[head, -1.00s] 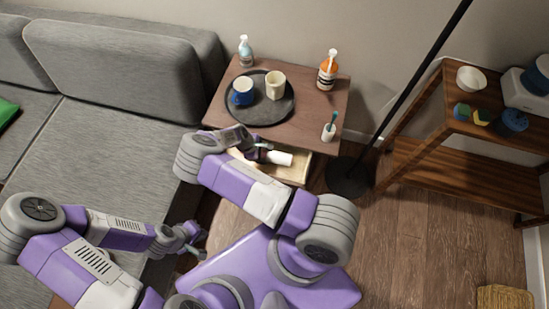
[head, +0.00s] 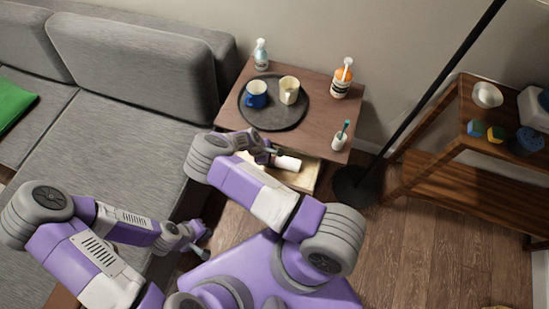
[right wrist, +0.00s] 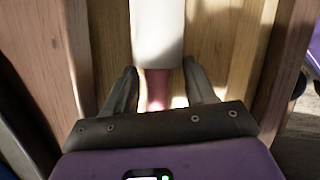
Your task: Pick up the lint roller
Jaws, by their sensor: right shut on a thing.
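The lint roller, a white cylinder (head: 288,163) with a pink handle (right wrist: 157,88), is at the open drawer (head: 302,182) under the side table's top. My right gripper (head: 270,154) reaches in there. In the right wrist view, its two fingers (right wrist: 160,82) stand on either side of the pink handle and are shut on it, with the white roll pointing away from the gripper. Whether the roller touches the drawer floor I cannot tell. My left gripper (head: 200,250) hangs low beside the sofa, away from the roller; its jaws are too small to read.
The side table (head: 320,135) carries a round tray (head: 274,122) with a blue mug (head: 256,94) and a cream mug (head: 289,90), two pump bottles and a toothbrush cup (head: 340,138). A lamp pole (head: 425,95) and wooden shelf (head: 440,192) stand right; a sofa (head: 120,120) left.

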